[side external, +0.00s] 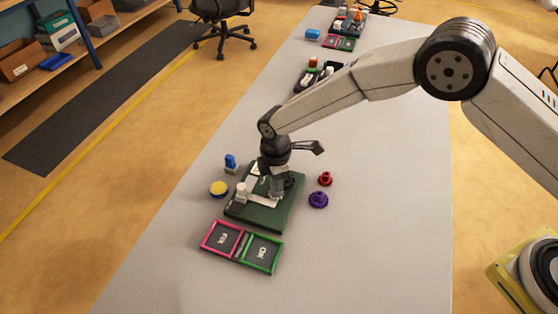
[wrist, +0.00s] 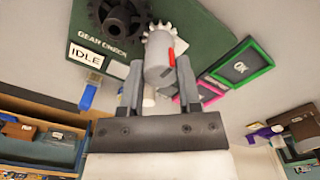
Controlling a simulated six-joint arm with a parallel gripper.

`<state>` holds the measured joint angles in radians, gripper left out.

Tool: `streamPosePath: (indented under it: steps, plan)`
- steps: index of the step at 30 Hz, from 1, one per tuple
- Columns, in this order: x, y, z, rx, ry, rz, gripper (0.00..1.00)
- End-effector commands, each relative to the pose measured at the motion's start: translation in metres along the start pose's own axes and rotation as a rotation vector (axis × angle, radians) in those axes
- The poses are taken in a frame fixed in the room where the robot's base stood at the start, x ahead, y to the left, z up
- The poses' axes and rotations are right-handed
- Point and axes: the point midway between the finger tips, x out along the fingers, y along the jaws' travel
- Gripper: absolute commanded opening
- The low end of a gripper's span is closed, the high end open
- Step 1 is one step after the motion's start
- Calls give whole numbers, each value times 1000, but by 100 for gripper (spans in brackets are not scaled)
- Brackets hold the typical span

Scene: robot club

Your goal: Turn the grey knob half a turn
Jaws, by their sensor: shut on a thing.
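The grey knob (wrist: 158,58) is a short cylinder with a red mark on its side and a pale toothed gear (wrist: 160,30) at its far end. In the wrist view it sits between the fingers of my gripper (wrist: 159,72), which is shut on it. The knob stands at the green "GEAR CHECK" board (wrist: 200,20), near a black gear (wrist: 118,20) and an "IDLE" label (wrist: 86,57). In the side view my gripper (side external: 277,192) points down over the green board (side external: 262,222) and mostly hides the knob.
A white post (side external: 241,190) stands on the board's left. A yellow disc (side external: 219,188) and blue piece (side external: 231,162) lie left; red (side external: 325,179) and purple gears (side external: 318,200) lie right. Pink (side external: 222,238) and green trays (side external: 262,254) lie in front. The table's front is clear.

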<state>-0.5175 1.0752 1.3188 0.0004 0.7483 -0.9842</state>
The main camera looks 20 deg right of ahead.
Motion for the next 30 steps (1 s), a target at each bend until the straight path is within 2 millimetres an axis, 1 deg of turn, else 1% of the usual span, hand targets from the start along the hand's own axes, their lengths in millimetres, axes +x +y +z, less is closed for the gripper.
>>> streamPosePath:
  steps: [30]
  plan:
    - [0,1,0,966,3,2,0]
